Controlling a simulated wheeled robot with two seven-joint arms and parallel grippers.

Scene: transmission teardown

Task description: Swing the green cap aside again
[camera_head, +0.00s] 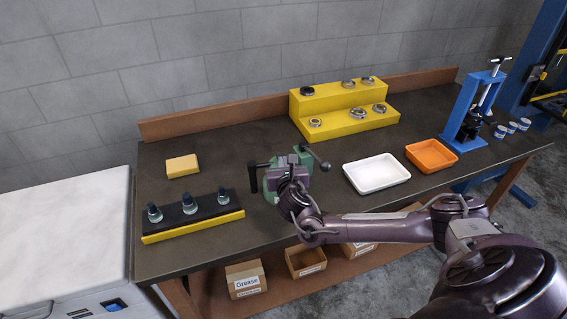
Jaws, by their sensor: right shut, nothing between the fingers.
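A green device (271,184) stands on the dark workbench, left of the white tray. A black handle (253,177) stands up at its left side, and a dark lever with a round knob (318,159) sticks out at its upper right. My right gripper (290,165) is over the green device, shut and empty. My gripper and wrist hide much of the device, so I cannot tell the cap apart from its body, nor whether the fingers touch it. My left gripper is not in view.
A white tray (376,185) and an orange tray (431,145) lie to the right. A yellow stepped stand (325,125) with several rings is behind. A blue press (468,112) stands far right. A black and yellow holder (215,222) and a yellow sponge (182,166) are left.

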